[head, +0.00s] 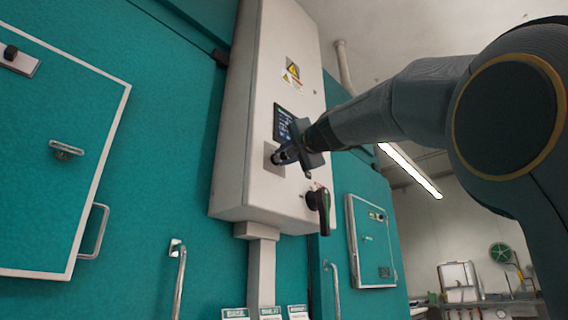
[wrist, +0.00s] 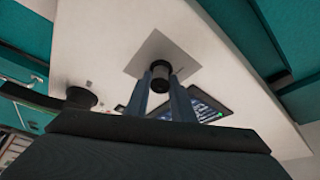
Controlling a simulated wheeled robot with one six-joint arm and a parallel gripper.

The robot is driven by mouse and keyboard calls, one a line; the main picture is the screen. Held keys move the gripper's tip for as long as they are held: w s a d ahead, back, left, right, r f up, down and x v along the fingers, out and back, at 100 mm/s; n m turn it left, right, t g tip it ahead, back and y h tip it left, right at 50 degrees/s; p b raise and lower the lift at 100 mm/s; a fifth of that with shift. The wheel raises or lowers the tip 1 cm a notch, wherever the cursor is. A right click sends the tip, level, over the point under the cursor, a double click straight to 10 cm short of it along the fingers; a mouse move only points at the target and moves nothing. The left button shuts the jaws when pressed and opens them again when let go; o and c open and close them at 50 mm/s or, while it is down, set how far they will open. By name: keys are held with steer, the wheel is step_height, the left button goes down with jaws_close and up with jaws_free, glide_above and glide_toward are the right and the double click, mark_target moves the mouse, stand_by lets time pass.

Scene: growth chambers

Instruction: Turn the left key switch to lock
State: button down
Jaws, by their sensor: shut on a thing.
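The left key switch (wrist: 161,70) is a dark round knob on a square grey plate (wrist: 160,48) on the white control box. My gripper (wrist: 162,84) is shut on the key switch, with one finger on each side of it. In the head view, my gripper (head: 283,156) reaches the box from the right and covers most of the switch. The switch's plate (head: 270,152) shows just beside the fingers. The key's angle and any lock marking cannot be read.
The white control box (head: 250,110) hangs on a teal chamber wall. A small screen (head: 285,122) sits just above my gripper. A dark rotary handle (head: 319,203) juts out below right. A teal door (head: 55,160) with handles is at left.

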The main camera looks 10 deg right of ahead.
stand_by(0.4)
steer(key=c, duration=1.5)
jaws_free()
steer(key=shift+b+v, duration=0.95)
steer(key=shift+v, duration=2.95)
